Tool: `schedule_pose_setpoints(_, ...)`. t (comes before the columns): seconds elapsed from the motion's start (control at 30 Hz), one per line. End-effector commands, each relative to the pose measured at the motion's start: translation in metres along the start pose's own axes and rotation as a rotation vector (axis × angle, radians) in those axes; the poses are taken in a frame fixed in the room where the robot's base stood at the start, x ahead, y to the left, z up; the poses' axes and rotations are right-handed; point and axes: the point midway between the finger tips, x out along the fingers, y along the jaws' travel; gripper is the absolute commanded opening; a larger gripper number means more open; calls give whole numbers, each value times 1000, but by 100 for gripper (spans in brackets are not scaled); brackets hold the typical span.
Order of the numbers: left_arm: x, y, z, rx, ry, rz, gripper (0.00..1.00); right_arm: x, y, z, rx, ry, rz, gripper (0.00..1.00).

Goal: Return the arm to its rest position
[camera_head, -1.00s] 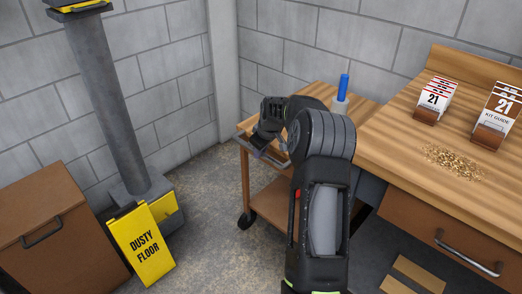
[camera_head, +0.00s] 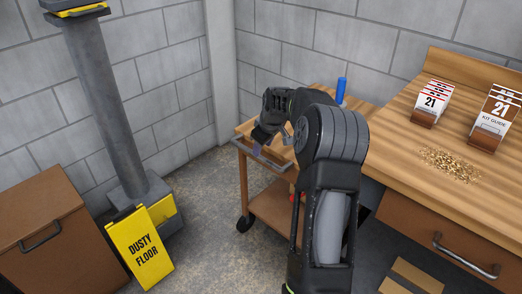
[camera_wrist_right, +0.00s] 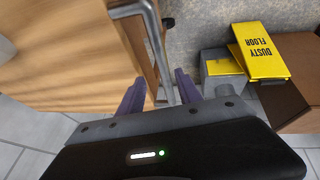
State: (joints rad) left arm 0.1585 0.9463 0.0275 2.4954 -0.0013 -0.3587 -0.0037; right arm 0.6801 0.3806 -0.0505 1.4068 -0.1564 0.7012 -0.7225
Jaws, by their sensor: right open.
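My right arm reaches up from the bottom middle of the head view and bends left over the wooden cart (camera_head: 280,208). My right gripper (camera_head: 257,147) is beside the cart's left end, close to its metal handle (camera_head: 240,142). In the right wrist view the two purple-grey fingers (camera_wrist_right: 160,90) are apart. The handle bar (camera_wrist_right: 157,45) shows between them in the picture; I cannot tell whether it lies between the jaws or beyond them. No object is held. My left gripper is in neither view.
A workbench (camera_head: 395,150) with card holders and a pile of small grains stands right. A blue item (camera_head: 341,88) stands on the cart, partly hidden. A yellow "Dusty Floor" sign (camera_head: 140,250), a grey post (camera_head: 105,110) and a brown cabinet (camera_head: 50,240) stand left. Floor between is clear.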

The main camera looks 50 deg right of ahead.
Motion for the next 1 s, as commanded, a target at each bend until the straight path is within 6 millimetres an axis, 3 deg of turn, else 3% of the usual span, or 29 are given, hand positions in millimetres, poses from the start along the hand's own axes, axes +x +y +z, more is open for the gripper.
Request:
schedule_pose_setpoints(0.1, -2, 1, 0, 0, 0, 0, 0, -17, 1, 0, 0, 1, 2, 41)
schedule_pose_setpoints(0.27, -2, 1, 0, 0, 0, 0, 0, -25, 1, 1, 0, -1, 1, 41)
schedule_pose_setpoints(0.83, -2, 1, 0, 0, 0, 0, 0, -24, 0, 0, 0, 0, -1, 41)
schedule_pose_setpoints(1.0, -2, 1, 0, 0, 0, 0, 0, -5, -24, -1, 3, -1, -31, 41)
